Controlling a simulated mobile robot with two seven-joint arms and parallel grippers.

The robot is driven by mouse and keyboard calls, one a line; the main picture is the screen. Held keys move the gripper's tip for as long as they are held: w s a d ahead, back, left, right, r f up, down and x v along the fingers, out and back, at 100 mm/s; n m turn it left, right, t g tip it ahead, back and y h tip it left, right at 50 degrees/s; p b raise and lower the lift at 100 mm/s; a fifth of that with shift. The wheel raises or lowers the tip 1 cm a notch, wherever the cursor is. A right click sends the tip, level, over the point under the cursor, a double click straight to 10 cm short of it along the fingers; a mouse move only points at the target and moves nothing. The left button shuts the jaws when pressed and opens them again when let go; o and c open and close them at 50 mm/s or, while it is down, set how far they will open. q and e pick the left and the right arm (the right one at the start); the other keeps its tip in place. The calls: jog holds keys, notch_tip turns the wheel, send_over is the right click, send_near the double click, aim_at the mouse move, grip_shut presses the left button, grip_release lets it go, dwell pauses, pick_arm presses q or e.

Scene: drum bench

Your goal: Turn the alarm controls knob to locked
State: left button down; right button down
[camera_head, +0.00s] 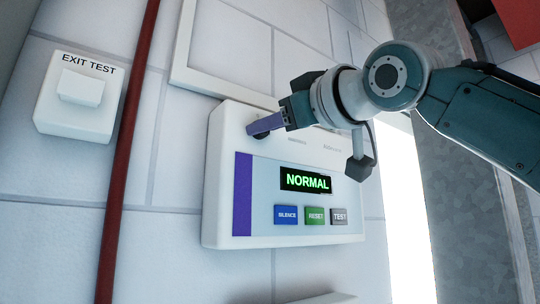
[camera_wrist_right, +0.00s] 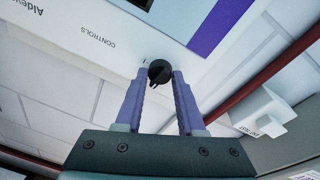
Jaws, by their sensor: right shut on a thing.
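The alarm panel (camera_head: 225,215) is a white box on the wall with a screen reading NORMAL. Its round black controls knob (camera_wrist_right: 159,71) shows in the right wrist view, near the printed word CONTROLS. My right gripper (camera_wrist_right: 160,80) is shut on the knob, one purple finger on each side. In the head view, my right gripper (camera_head: 257,128) reaches the panel's upper left and mostly hides the knob. The knob's position marks are too hidden and small to read. My left gripper is not in view.
Silence (camera_head: 286,215), reset (camera_head: 315,216) and test (camera_head: 339,216) buttons sit low on the panel. A red pipe (camera_head: 128,150) runs down the wall to the left, beyond it an EXIT TEST box (camera_head: 75,112). A white frame (camera_head: 182,60) is above the panel.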

jog(key=shift+w+d+n, duration=0.1)
jog(key=shift+n, duration=1)
jog(key=c, duration=0.5)
grip_release()
